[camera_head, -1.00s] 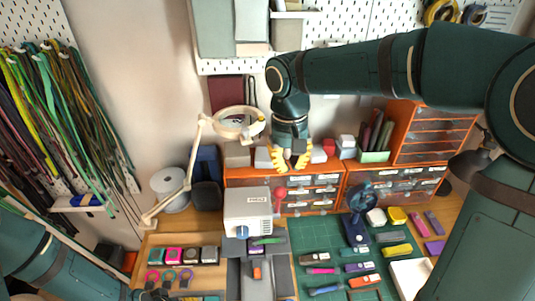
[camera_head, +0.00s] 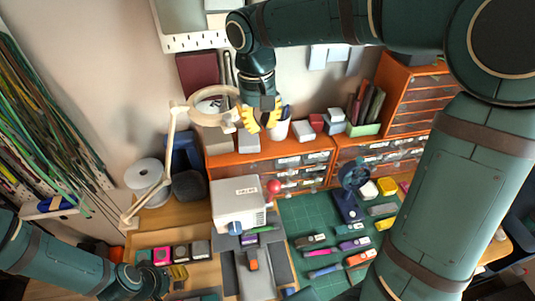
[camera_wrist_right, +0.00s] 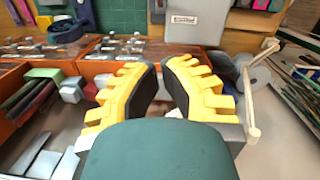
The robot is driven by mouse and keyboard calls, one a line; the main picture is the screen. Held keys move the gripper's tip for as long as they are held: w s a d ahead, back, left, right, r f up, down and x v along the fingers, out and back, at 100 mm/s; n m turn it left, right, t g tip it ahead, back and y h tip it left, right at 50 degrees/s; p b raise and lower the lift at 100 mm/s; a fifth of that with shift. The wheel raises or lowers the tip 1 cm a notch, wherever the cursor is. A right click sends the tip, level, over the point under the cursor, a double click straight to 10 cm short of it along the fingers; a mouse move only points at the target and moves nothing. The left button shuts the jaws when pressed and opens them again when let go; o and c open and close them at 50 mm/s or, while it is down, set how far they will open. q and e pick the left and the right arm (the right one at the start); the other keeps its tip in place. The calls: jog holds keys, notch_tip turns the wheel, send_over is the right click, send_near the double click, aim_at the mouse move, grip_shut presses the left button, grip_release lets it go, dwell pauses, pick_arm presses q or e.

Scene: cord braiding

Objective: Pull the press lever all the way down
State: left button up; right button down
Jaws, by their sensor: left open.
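The press (camera_head: 236,203) is a pale grey box at the middle of the bench in the head view. Its lever ends in a red ball knob (camera_head: 273,187) at the press's right side. In the right wrist view the press (camera_wrist_right: 196,20) is at the top edge; I cannot make out the knob there. My right gripper (camera_head: 261,116) is open and empty, above and behind the press, apart from the lever. Its yellow fingers (camera_wrist_right: 159,85) stand apart in the wrist view. My left gripper (camera_head: 180,274) is low at the left, by the wooden tray, partly hidden; its fingers are open.
Orange drawer units (camera_head: 285,165) stand behind the press. A magnifier lamp (camera_head: 214,104) stands close left of my right gripper, and a white cup with pens (camera_head: 279,128) is just right of it. A green mat (camera_head: 300,212) with small tools lies right of the press.

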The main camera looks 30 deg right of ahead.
send_near(271, 195)
jog(key=w+d+f, duration=0.2)
jog(key=w+f, duration=0.1)
jog(key=w, duration=0.3)
jog(key=s, duration=0.3)
jog(key=shift+s+a+b, duration=0.35)
jog(key=shift+s, duration=0.05)
jog(key=shift+f, duration=0.1)
